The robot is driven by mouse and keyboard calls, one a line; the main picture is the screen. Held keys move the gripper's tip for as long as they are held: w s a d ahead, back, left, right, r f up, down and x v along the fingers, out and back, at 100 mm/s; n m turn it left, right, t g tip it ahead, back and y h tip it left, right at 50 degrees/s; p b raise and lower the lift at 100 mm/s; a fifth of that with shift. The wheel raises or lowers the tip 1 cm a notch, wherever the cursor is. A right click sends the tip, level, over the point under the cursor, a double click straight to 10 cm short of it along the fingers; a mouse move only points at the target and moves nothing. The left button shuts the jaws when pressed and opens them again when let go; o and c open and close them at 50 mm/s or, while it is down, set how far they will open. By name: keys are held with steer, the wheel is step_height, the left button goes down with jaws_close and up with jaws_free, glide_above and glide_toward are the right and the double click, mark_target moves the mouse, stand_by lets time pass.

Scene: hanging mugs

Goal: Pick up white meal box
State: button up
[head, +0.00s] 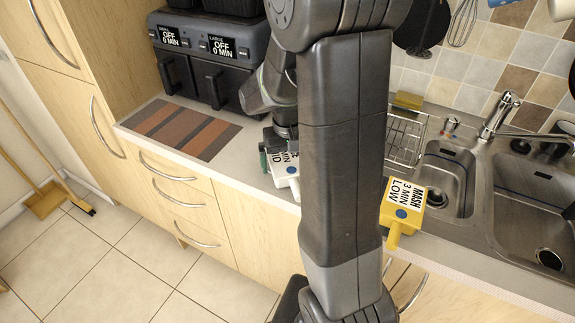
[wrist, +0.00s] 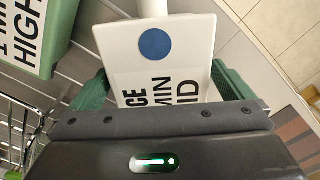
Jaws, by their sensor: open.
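The white meal box (head: 285,174) lies on the counter, partly hidden in the head view by my arm. Its top shows black lettering and a blue dot, and its white handle points toward the counter's front edge. In the wrist view the white box (wrist: 190,50) fills the space between the two green fingers of my gripper (wrist: 163,82). The gripper is open, with one finger on each side of the box; I cannot tell whether they touch it. In the head view my gripper (head: 274,158) is at the box's far end.
A yellow box (head: 405,203) lies right of my arm by the sink (head: 450,180). A green box (wrist: 32,40) is close left in the wrist view. A wire rack (head: 405,140) stands behind. A striped mat (head: 180,130) lies before the black appliance (head: 212,60).

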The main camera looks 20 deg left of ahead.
steer(key=shift+c, duration=0.2)
steer(key=c, duration=1.1)
